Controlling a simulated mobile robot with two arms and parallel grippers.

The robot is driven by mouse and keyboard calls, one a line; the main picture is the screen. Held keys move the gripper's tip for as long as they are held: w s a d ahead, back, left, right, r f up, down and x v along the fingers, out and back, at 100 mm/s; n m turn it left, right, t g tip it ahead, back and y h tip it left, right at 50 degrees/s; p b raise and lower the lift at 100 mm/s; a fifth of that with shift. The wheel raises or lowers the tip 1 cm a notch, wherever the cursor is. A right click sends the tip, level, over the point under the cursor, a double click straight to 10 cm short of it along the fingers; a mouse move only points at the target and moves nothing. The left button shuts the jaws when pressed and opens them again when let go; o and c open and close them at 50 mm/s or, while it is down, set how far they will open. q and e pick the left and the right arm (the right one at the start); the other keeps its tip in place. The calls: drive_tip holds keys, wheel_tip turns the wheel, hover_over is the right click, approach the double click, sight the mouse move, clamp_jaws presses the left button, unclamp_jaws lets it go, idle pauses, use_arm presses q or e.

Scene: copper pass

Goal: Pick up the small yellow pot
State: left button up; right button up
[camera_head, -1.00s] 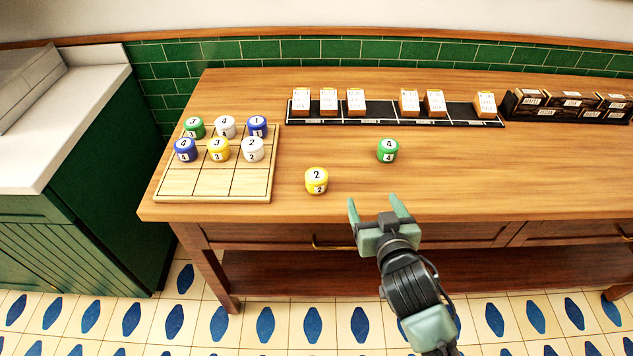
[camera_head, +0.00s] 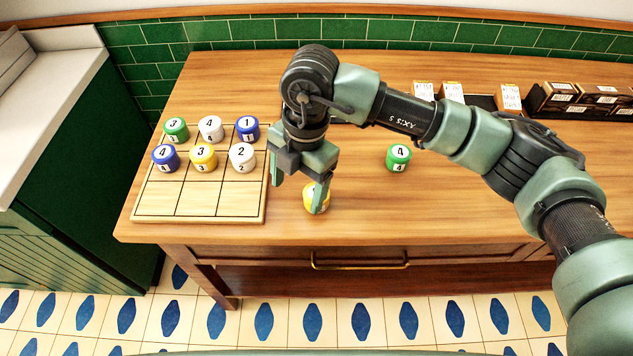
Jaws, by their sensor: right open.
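A small yellow pot (camera_head: 308,200) with a white lid stands upright on the wooden table, just right of the board. My right gripper (camera_head: 297,194) points down over the table, open, its fingers spread. Its right finger overlaps the pot in the view and hides part of it; I cannot tell whether they touch. The left finger is left of the pot, near the board's right edge. A second yellow pot (camera_head: 203,160), marked 3, stands on the board. My left gripper is not in view.
The wooden grid board (camera_head: 195,217) holds several numbered pots in its back rows; its front row is empty. A green pot (camera_head: 398,160) stands alone to the right. A black rack (camera_head: 480,101) with white cards and dark boxes (camera_head: 606,97) are at the back right, partly behind my arm.

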drive_tip(key=shift+w+d+r+m+t+h, duration=0.15)
drive_tip(key=shift+w+d+h, duration=0.1)
drive_tip(key=shift+w+d, duration=0.25)
drive_tip(key=shift+w+d+r+m+t+h, duration=0.15)
drive_tip(key=shift+w+d+h, duration=0.15)
drive_tip(key=shift+d, duration=0.3)
drive_tip(key=shift+w+d+f, duration=0.15)
drive_tip(key=shift+d, duration=0.2)
drive_tip(key=f+p, duration=0.1)
drive_tip(key=f, duration=0.1)
drive_tip(key=f+p, duration=0.1)
drive_tip(key=f, duration=0.1)
drive_tip(key=w+f+p, duration=0.1)
drive_tip(key=f, duration=0.2)
drive_tip(key=shift+d, duration=0.3)
drive_tip(key=shift+s+f, duration=0.1)
drive_tip(key=shift+f, duration=0.05)
drive_tip(key=c, duration=1.4)
drive_tip(key=shift+a, duration=0.1)
drive_tip(key=shift+c, duration=1)
